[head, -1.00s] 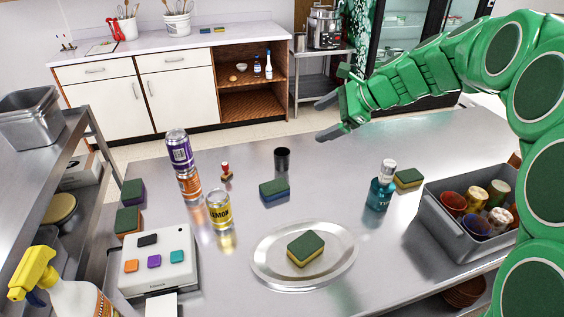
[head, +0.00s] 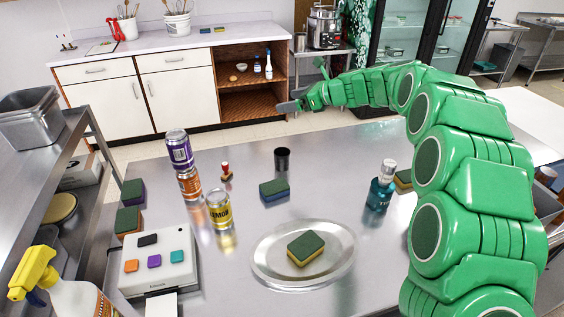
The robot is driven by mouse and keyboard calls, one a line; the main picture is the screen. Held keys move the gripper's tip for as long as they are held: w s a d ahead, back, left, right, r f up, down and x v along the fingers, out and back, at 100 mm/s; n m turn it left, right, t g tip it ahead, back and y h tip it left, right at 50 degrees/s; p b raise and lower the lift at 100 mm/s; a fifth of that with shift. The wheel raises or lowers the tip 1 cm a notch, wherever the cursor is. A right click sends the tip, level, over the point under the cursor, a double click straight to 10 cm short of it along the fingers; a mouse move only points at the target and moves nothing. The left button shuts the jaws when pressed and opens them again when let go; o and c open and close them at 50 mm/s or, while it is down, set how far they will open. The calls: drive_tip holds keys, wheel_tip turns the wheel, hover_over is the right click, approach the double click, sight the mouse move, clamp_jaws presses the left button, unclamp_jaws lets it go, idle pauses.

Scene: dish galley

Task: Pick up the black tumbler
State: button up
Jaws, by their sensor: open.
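The black tumbler (head: 282,159) stands upright on the steel table, toward its far side, just behind a sponge with a green top and blue base (head: 274,191). Nothing touches the tumbler. My gripper (head: 300,103) is beyond the table's far edge in the picture, above and slightly right of the tumbler and apart from it. It is open, and I see nothing held in it. One grey finger points left; the other is hard to make out at this angle.
A red-handled stamp (head: 226,172) stands left of the tumbler. A teal bottle (head: 380,190) stands right. A silver platter (head: 268,264) bearing a sponge lies in front.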

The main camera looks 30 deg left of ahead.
drive_tip(key=a, duration=0.1)
approach(278, 154)
drive_tip(key=shift+m, duration=0.3)
drive_tip(key=a, duration=0.1)
drive_tip(key=a+f, duration=0.1)
drive_tip(key=s+a, duration=0.1)
drive_tip(key=a, duration=0.1)
drive_tip(key=shift+s+f, duration=0.1)
drive_tip(key=shift+f, duration=0.1)
drive_tip(key=shift+x, duration=2.45)
drive_tip(key=shift+r, duration=0.1)
drive_tip(key=c, duration=1)
drive_tip(key=shift+r, duration=0.1)
drive_tip(key=shift+c, duration=0.2)
